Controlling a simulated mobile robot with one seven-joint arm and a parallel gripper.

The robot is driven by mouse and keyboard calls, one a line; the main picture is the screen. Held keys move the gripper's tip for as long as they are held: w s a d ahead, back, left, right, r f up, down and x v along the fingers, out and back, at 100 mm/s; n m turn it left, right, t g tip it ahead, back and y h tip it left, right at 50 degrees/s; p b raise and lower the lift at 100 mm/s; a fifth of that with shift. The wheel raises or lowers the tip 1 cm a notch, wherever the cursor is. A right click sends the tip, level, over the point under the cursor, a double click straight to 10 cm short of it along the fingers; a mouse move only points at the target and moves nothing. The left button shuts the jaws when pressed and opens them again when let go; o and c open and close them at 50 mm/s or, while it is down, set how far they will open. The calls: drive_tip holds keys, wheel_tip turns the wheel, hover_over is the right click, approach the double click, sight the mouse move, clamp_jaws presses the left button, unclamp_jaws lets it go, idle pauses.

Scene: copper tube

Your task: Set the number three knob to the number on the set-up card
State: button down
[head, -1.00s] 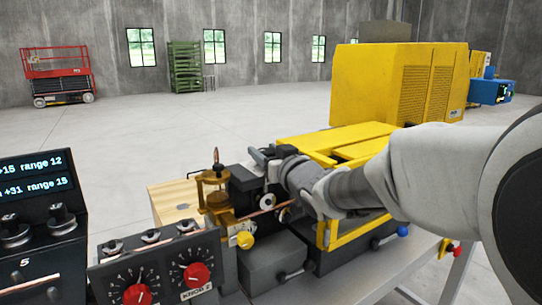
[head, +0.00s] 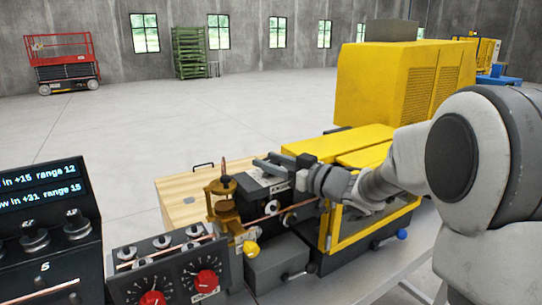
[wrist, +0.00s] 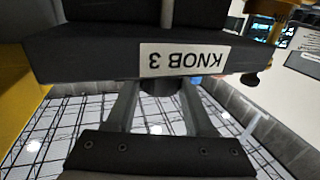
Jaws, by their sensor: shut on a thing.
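The dark housing (head: 258,188) carries a pale label (head: 280,187). In the wrist view the label (wrist: 183,60) reads KNOB 3, upside down, on a dark block (wrist: 95,58). My gripper (wrist: 157,97) is just below that label, its two fingers shut on a small dark knob (wrist: 158,84) that is mostly hidden between them. In the head view my gripper (head: 304,170) meets the housing's upper right side. The knob's scale and setting are hidden. I cannot make out a set-up card with a readable number.
A panel with red knobs (head: 152,298) and dials stands at the front left, beside a dark console with a lit display (head: 40,182). Brass fittings (head: 222,195) and a copper tube (head: 268,208) sit left of my gripper. A yellow machine (head: 365,150) lies right.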

drive_tip(key=shift+r, duration=0.1)
idle(0.3)
drive_tip(key=shift+c, duration=1.4)
unclamp_jaws()
drive_tip(key=b+v, duration=0.1)
drive_tip(key=v, duration=1.6)
drive_tip(key=shift+d+b, duration=0.25)
drive_tip(key=shift+b, duration=0.1)
